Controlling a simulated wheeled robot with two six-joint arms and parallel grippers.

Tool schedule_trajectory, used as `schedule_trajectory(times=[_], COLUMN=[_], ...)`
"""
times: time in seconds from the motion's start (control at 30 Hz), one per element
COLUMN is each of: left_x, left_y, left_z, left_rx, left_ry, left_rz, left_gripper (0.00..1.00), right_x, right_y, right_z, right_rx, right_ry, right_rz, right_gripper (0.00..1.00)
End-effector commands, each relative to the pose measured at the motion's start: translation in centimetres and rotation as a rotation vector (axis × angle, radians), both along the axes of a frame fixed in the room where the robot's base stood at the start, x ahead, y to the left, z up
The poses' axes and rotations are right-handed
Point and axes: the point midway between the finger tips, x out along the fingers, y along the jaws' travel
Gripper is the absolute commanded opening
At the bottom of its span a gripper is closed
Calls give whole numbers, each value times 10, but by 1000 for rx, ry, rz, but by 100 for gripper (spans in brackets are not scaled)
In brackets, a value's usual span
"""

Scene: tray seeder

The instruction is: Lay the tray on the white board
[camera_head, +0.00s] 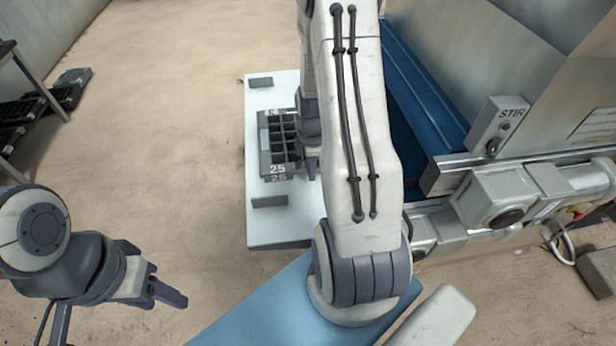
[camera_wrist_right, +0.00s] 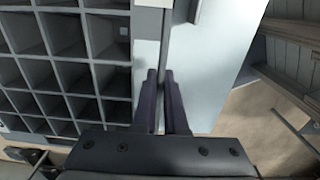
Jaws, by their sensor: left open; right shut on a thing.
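The dark seed tray (camera_head: 264,158), with square cells and a "25" label, is over the middle of the white board (camera_head: 262,220). I cannot tell whether its underside touches the board. My right gripper (camera_head: 312,168) is at the tray's right side and is shut on its edge; my arm hides part of that side. In the right wrist view the tray's cells (camera_wrist_right: 85,62) fill the left, and the right gripper's fingers (camera_wrist_right: 161,100) are at its edge. My left gripper (camera_head: 170,296) is open and empty, low at the left, away from the board.
Dark upright stops stand on the board at the back (camera_head: 261,82) and front (camera_head: 269,201). A machine with a blue trough (camera_head: 425,85) and a STIR box (camera_head: 498,125) stands at the right. A rack with dark trays (camera_head: 68,92) is at the far left. The floor between is clear.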

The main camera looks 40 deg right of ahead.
Motion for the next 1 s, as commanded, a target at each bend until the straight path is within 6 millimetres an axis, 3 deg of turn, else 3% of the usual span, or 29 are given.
schedule_trajectory(times=[0.17,0.43,0.83,0.93,1.0], left_x=[0,0,0,0,0], left_y=[0,0,0,0,0], left_z=[3,8,5,6,6], left_rx=[0,0,0,0,0], left_ry=[0,0,0,0,0], left_rz=[0,0,0,0,0], left_gripper=[50,50,50,50,50], right_x=[8,8,8,8,8], right_y=[6,5,5,5,5], right_z=[-10,-43,-50,-49,-49], right_rx=[1,1,-1,-1,-1], right_ry=[1,1,-1,-1,-1], right_rz=[-1,-1,-1,-1,-1], right_gripper=[0,0,0,39,39])
